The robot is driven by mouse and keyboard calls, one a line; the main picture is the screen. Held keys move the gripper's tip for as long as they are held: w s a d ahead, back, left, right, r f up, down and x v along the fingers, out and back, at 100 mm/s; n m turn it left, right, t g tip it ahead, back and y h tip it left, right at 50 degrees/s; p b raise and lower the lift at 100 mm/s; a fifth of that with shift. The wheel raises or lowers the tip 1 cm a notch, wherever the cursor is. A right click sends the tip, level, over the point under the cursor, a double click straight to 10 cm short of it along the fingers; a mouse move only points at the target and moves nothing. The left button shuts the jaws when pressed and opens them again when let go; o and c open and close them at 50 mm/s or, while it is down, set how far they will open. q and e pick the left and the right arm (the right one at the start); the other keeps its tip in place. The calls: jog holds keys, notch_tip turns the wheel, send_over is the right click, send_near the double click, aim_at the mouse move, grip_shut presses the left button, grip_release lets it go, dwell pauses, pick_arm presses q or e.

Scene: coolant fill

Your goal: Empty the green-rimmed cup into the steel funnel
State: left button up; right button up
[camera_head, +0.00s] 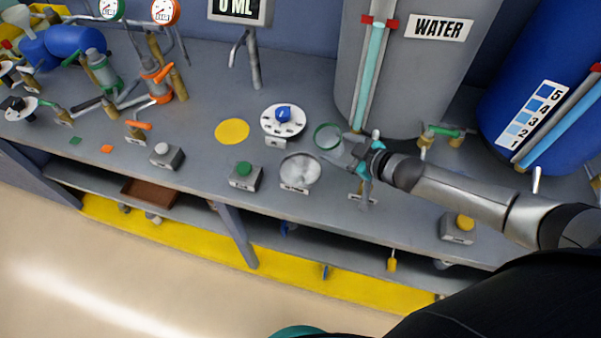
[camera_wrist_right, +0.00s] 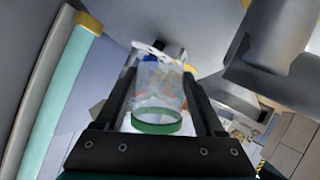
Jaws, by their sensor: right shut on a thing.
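The green-rimmed cup (camera_head: 327,137) is clear. It is held above the bench in the head view, its rim toward the left, so it looks tipped. My right gripper (camera_head: 362,150) is shut on the cup's body. In the right wrist view the clear cup (camera_wrist_right: 158,85) sits between the two dark fingers (camera_wrist_right: 160,105), its green rim nearest the camera. I cannot tell how much liquid is in it. The steel funnel (camera_head: 300,171) stands on the bench, below and left of the cup in the head view. My left gripper is not in view.
The grey WATER tank (camera_head: 415,75) stands close behind my right gripper, with a blue tank (camera_head: 535,110) to its right. A white dial with a blue knob (camera_head: 283,116) and a green button box (camera_head: 245,174) are near the funnel. A yellow disc (camera_head: 232,131) lies farther left.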

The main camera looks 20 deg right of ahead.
jog(key=shift+w+d+f+b, duration=0.1)
jog(key=shift+d+f+b, duration=0.15)
jog(key=shift+f+b, duration=0.6)
jog(key=shift+d+r+m+y, duration=0.15)
jog(key=shift+r+m+y, duration=0.05)
jog(key=shift+m+y, duration=0.1)
jog(key=shift+w+d+r+m+y+b, duration=0.15)
jog(key=shift+d+r+m+y+b, duration=0.1)
jog(key=shift+d+m+y+b, duration=0.2)
jog(key=shift+w+d+f+m+g+y+b, duration=0.1)
jog(key=shift+d+f+m+g+y+b, duration=0.4)
jog(key=shift+b, duration=0.85)
jog(key=shift+a+r+m, duration=0.1)
jog(key=shift+r+m, duration=0.05)
jog(key=shift+m, duration=0.1)
